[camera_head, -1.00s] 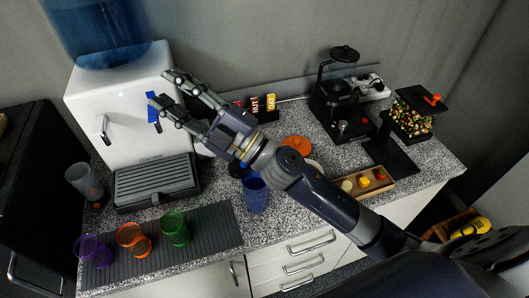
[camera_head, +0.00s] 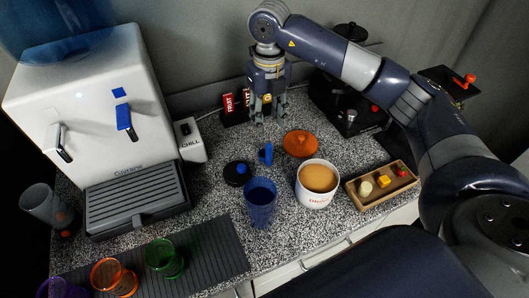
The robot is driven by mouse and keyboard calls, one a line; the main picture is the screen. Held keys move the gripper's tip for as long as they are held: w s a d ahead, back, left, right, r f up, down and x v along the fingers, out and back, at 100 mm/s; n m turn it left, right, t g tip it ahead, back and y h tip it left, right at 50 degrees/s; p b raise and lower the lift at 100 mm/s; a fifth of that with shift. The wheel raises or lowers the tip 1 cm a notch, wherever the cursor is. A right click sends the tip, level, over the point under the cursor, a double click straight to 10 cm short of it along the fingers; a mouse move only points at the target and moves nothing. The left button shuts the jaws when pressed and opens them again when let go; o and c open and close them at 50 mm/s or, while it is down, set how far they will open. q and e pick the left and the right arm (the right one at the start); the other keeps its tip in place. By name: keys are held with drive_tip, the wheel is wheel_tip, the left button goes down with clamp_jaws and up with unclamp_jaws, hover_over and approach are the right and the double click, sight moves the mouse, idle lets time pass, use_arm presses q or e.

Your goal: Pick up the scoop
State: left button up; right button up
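A small blue object that looks like the scoop (camera_head: 265,154) is on the speckled counter, between a black round lid and an orange lid. My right gripper (camera_head: 269,117) points down above and behind it in the picture, near the back of the counter. Its fingers are apart with nothing seen between them. The gripper does not appear to touch the blue object. My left gripper is not in view.
A white tub (camera_head: 315,197) of tan powder, a blue cup (camera_head: 261,203), the black lid (camera_head: 237,174) and the orange lid (camera_head: 300,143) stand close around. A wooden tray (camera_head: 367,203) is right, a white water dispenser (camera_head: 85,100) left. Colored cups stand on a dark mat (camera_head: 212,250).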

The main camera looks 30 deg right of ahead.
sight(268, 144)
drive_tip(key=f+p, duration=0.1)
drive_tip(key=f, duration=0.2)
drive_tip(key=f+p, duration=0.1)
drive_tip(key=f, duration=0.2)
drive_tip(key=s+f+p, duration=0.1)
drive_tip(key=f+p, duration=0.1)
drive_tip(key=f, duration=0.1)
drive_tip(key=shift+s+a+f, duration=0.1)
drive_tip(key=shift+a, duration=0.1)
drive_tip(key=shift+f, duration=0.6)
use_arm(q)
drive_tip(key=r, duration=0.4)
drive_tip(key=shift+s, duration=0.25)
use_arm(e)
drive_tip(key=c, duration=0.8)
